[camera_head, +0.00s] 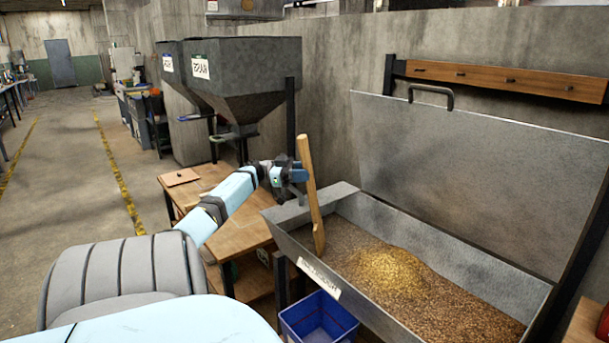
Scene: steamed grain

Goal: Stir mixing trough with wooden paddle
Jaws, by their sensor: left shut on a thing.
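The wooden paddle (309,187) stands nearly upright at the left end of the metal mixing trough (415,240). My left gripper (298,175) is shut on the upper part of the paddle's handle. The paddle's lower end reaches down to the grain by the trough's near left wall; whether its tip is in the grain is hard to tell. Brown grain (440,300) fills the trough, with a yellower heap (392,268) near the middle. The trough's lid (480,175) is raised at the back. My right gripper is not in view.
A blue bin (318,318) is below the trough's front side. A wooden table (222,222) with a small board (180,177) is left of the trough. Grey hoppers (245,75) stand behind it. A wooden peg rail (505,80) hangs on the wall. The aisle floor at left is clear.

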